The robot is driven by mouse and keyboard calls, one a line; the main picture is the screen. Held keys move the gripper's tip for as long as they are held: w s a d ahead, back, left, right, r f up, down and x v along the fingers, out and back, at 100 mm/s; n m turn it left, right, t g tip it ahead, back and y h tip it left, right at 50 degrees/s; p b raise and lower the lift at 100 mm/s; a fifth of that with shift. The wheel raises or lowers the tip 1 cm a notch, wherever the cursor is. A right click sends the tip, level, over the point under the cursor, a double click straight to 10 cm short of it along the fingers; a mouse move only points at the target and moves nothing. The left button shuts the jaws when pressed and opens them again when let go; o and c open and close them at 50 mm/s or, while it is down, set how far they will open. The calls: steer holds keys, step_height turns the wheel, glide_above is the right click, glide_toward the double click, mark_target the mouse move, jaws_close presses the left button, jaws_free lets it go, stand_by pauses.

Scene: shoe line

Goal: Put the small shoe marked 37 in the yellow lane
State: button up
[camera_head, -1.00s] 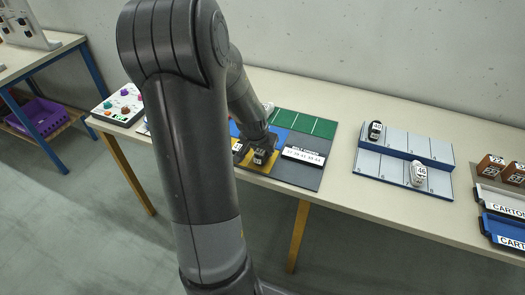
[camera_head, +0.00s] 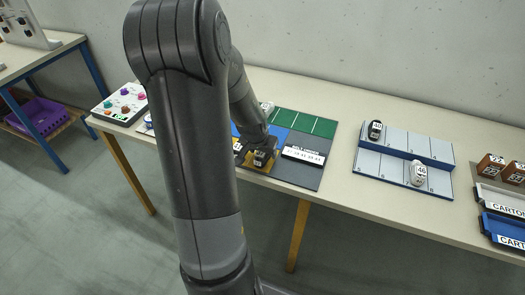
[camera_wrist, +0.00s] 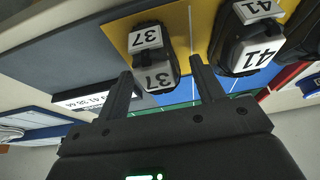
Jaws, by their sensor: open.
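The small dark shoe marked 37 (camera_wrist: 152,62) stands in the yellow lane (camera_wrist: 118,32) in the wrist view, its white labels facing the camera. My gripper (camera_wrist: 166,82) is open, with one finger on either side below the shoe in that view; I see no finger clearly touching it. In the head view my gripper (camera_head: 262,152) is low over the yellow lane, and the shoe is mostly hidden there.
Green lanes (camera_head: 304,123) lie behind. To the right a grey-blue rack (camera_head: 405,150) holds a black shoe (camera_head: 375,130) and a white shoe (camera_head: 418,173). Carton trays (camera_head: 505,225) stand farther right.

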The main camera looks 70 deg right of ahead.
steer(key=v, duration=1.2)
steer(key=shift+r, duration=0.2)
steer(key=w+a+r+n+t+y, duration=0.15)
steer(key=w+a+r+n, duration=0.25)
steer(key=w+a, duration=0.4)
steer(key=w+a+r+n+t+y, duration=0.1)
steer(key=w+a+r+n+t, duration=0.2)
steer(key=w+a, duration=0.6)
steer(key=s+a+r+n, duration=0.2)
steer(key=a+n, duration=0.1)
steer(key=a, duration=0.5)
steer(key=s+a+r+n+y, duration=0.1)
steer(key=a+n, duration=0.3)
steer(key=a, duration=0.5)
steer(key=s+a+r+n+t+y, duration=0.1)
steer(key=s+a+r+n, duration=0.1)
steer(key=a, duration=0.7)
steer(key=shift+s+r+n, duration=0.4)
steer(key=shift+r+n, duration=0.25)
steer(key=shift+n, duration=0.35)
